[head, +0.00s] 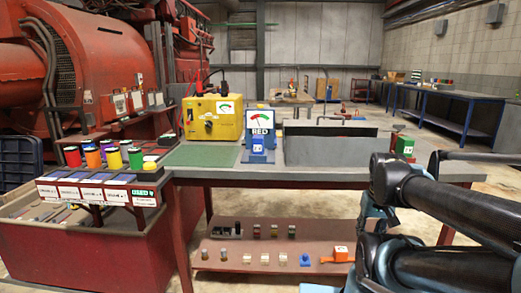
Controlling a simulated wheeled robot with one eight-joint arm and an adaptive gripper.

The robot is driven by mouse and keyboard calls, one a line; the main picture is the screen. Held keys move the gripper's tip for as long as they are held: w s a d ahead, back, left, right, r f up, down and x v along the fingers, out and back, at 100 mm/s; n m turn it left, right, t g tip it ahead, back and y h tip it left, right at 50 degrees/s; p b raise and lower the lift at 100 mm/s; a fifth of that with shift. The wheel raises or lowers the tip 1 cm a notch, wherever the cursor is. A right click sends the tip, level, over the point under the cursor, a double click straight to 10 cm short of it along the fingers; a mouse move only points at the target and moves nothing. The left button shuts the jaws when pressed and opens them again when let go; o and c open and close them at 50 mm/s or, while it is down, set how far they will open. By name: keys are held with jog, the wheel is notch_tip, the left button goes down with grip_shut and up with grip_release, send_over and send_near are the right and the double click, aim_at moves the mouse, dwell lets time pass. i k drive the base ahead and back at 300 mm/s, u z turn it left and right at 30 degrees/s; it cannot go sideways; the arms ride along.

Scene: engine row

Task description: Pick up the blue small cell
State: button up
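A larger blue block (258,147) with a white label sits on the bench in front of a sign reading RED. My black arm comes in from the right, in front of the bench's right end. I cannot make out my gripper's fingers clearly, and nothing held is visible.
The lower shelf (270,277) also bears several small pieces and an orange block (340,253). The bench holds a yellow meter (212,119), a green mat (203,156), a grey tray (333,151) and a green block (404,145). Coloured jars stand on a rack at left.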

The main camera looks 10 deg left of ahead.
aim_at(258, 139)
jog(key=u, duration=0.05)
jog(key=k, duration=1.25)
jog(key=u, duration=0.35)
jog(key=i, duration=0.9)
jog(key=z, duration=0.05)
